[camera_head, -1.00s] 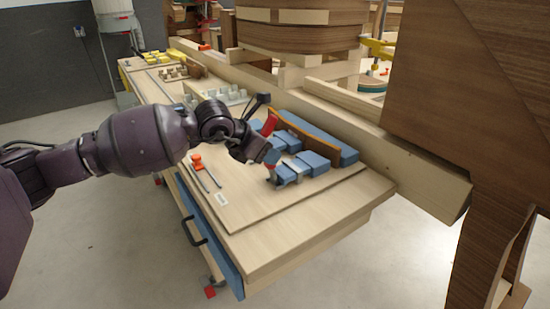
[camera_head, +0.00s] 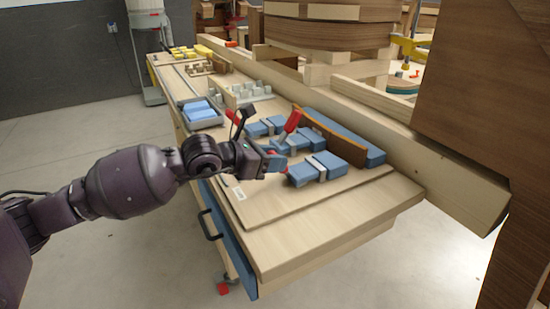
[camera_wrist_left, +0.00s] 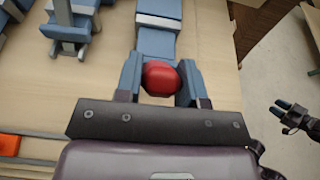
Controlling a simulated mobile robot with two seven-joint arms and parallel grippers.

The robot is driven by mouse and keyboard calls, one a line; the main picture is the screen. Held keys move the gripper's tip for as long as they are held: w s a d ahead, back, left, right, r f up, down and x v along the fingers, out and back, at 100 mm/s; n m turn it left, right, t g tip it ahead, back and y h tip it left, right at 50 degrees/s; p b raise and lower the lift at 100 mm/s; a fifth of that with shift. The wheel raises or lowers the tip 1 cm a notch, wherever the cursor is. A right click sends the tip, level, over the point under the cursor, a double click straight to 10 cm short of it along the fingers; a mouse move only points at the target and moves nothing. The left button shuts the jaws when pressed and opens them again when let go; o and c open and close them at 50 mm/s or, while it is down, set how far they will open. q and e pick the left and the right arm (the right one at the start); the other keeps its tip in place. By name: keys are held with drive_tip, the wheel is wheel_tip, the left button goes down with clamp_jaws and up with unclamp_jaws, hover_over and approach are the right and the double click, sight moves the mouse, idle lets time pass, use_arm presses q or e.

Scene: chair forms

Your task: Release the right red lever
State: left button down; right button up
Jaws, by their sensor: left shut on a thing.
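My left gripper (camera_head: 277,164) is at the near end of the rightmost blue clamp (camera_head: 318,168) on the workbench. In the left wrist view, its two blue-grey fingers (camera_wrist_left: 160,85) stand on both sides of a rounded red lever end (camera_wrist_left: 161,78), and the gripper is shut on it. That lever (camera_head: 285,171) is mostly hidden by the gripper in the head view. A second red lever (camera_head: 292,122) stands tilted up farther back. My right gripper (camera_wrist_left: 284,108) shows small at the right of the wrist view, away from the bench; its jaw state is unclear.
A curved brown wooden piece (camera_head: 325,131) lies behind the blue clamps. A grey tray with blue pieces (camera_head: 200,112) is farther left. A long wooden beam (camera_head: 400,143) borders the bench behind. The front right of the workbench (camera_head: 330,228) is clear.

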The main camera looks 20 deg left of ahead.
use_arm(q)
drive_tip(key=shift+f, duration=0.1)
drive_tip(key=c, duration=0.7)
unclamp_jaws()
drive_tip(key=shift+p+v, duration=0.5)
drive_tip(key=shift+v, duration=5)
